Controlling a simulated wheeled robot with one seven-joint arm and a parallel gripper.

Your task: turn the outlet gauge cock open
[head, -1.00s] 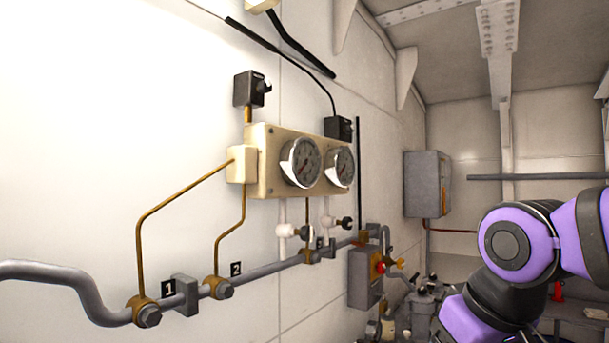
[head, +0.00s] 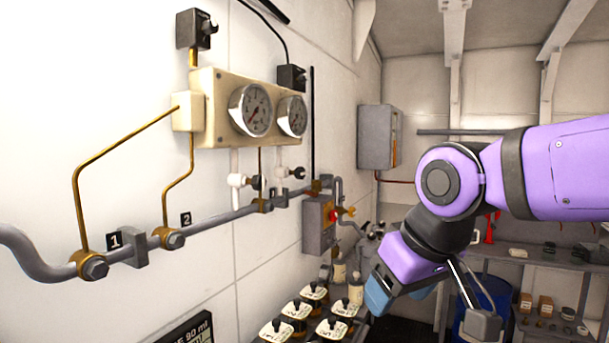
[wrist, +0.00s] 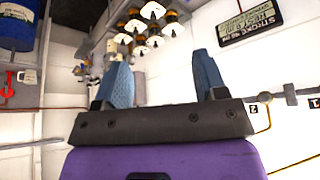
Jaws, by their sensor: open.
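Two small cocks with white bodies and black handles stand under the twin gauges in the head view. One cock (head: 243,181) is below the left gauge (head: 250,109), the other cock (head: 291,173) below the right gauge (head: 293,116). I cannot read which is the outlet one, nor clearly tell their handle angles. My gripper (wrist: 163,78) is open and empty, its two blue fingers apart in the wrist view. In the head view its blue fingertip (head: 378,296) is low and to the right of both cocks, well clear of them. Neither cock is recognisable in the wrist view.
A grey pipe (head: 205,224) with tags 1 and 2 runs along the wall. A grey box with a red button (head: 319,224) sits right of the cocks.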

